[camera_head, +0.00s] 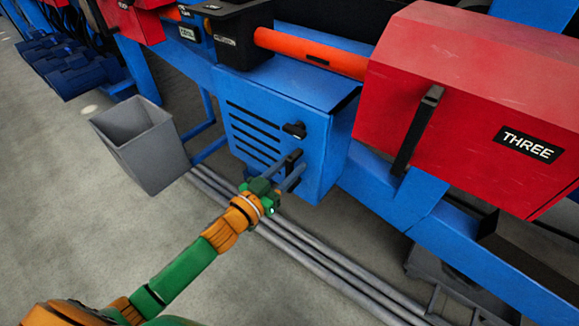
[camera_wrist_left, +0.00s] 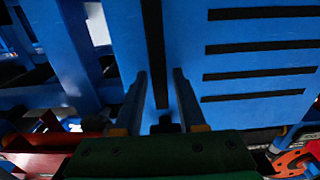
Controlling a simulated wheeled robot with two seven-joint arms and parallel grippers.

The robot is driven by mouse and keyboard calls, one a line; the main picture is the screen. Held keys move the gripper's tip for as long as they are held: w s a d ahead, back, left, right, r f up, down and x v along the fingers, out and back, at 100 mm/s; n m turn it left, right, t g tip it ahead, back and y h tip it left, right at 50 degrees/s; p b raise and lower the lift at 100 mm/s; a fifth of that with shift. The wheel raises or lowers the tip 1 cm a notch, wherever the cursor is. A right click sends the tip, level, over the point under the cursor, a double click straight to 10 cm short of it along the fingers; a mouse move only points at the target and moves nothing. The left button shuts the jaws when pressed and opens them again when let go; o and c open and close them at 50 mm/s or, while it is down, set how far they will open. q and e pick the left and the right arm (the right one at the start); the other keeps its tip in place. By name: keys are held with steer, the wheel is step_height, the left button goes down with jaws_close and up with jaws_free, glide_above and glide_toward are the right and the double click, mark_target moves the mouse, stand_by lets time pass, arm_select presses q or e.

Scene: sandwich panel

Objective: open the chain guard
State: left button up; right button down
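The likely chain guard is a blue slatted box (camera_head: 315,160) below the orange roller, with its louvred front panel facing left in the head view. A black knob (camera_head: 295,130) sticks out near the panel's upper right. My left gripper (camera_head: 289,170) is just in front of the panel, below the knob. In the left wrist view the fingers (camera_wrist_left: 160,85) stand apart, facing the blue slatted panel (camera_wrist_left: 260,60). A dark vertical strip lies between and beyond them; I cannot tell whether it is a gap or a handle. I see no clear grip. My right gripper is out of view.
A red housing marked THREE (camera_head: 470,110) with a black handle (camera_head: 418,130) is at the right. A grey bin (camera_head: 140,145) stands on the floor at the left. Grey pipes (camera_head: 300,250) run along the floor below the blue frame.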

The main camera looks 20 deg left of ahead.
arm_select(q)
jaws_close()
stand_by(1.2)
